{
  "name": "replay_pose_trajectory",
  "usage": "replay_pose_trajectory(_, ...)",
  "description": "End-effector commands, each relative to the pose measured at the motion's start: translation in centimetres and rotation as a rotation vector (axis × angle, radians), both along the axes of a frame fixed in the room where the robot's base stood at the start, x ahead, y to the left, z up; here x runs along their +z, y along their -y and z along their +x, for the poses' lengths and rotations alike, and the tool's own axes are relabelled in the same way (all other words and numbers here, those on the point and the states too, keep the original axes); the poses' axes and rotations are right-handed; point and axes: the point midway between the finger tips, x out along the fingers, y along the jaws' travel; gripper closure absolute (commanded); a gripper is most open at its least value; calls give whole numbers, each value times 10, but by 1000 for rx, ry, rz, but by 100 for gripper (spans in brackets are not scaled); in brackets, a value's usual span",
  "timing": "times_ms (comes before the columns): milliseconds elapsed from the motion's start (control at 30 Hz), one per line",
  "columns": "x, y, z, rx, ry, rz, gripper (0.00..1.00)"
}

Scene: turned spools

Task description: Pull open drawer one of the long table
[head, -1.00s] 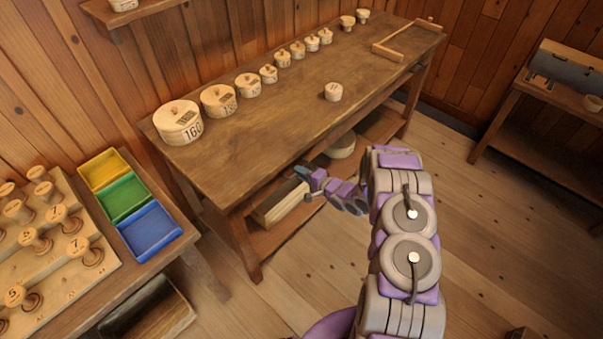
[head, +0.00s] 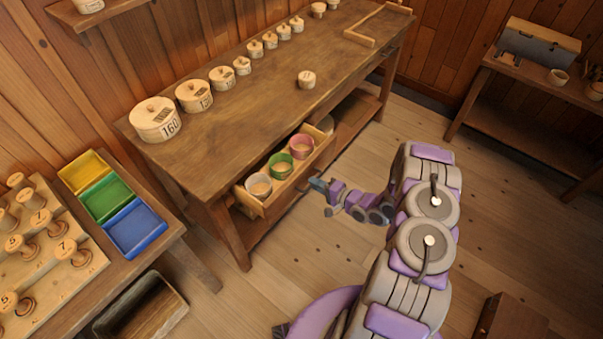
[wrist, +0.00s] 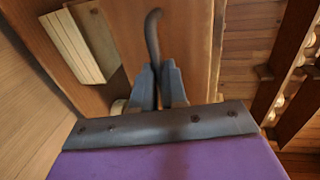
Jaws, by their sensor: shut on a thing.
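The long wooden table (head: 240,110) stands at the back with a drawer (head: 287,197) pulled out from under its top. My gripper (head: 316,184) is at the drawer's front. In the wrist view my gripper (wrist: 160,80) is shut on a dark curved handle (wrist: 153,35) on a wooden front panel. The far part of the drawer is hidden under the table top.
Numbered round wooden boxes (head: 155,119) line the table's back edge. A side table with yellow, green and blue trays (head: 107,202) is at left. A dark trough (head: 140,310) lies on the floor below it. Floor (head: 310,250) in front of the drawer is clear.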

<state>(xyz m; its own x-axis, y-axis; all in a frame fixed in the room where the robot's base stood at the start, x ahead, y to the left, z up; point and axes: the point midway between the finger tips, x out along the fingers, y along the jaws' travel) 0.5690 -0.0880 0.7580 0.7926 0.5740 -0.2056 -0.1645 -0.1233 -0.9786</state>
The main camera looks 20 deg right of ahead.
Motion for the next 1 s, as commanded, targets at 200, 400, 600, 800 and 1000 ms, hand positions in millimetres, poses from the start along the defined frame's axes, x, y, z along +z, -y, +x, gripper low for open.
replay_pose_trajectory(200,-3,27,-36,-4,-7,1,100)
replay_pose_trajectory(400,-3,39,-54,-1,-8,1,100)
replay_pose_trajectory(600,-3,43,-60,1,-9,0,100)
replay_pose_trajectory(800,-3,43,-61,1,-8,-1,100)
replay_pose_trajectory(1000,-3,43,-60,1,-8,-1,82)
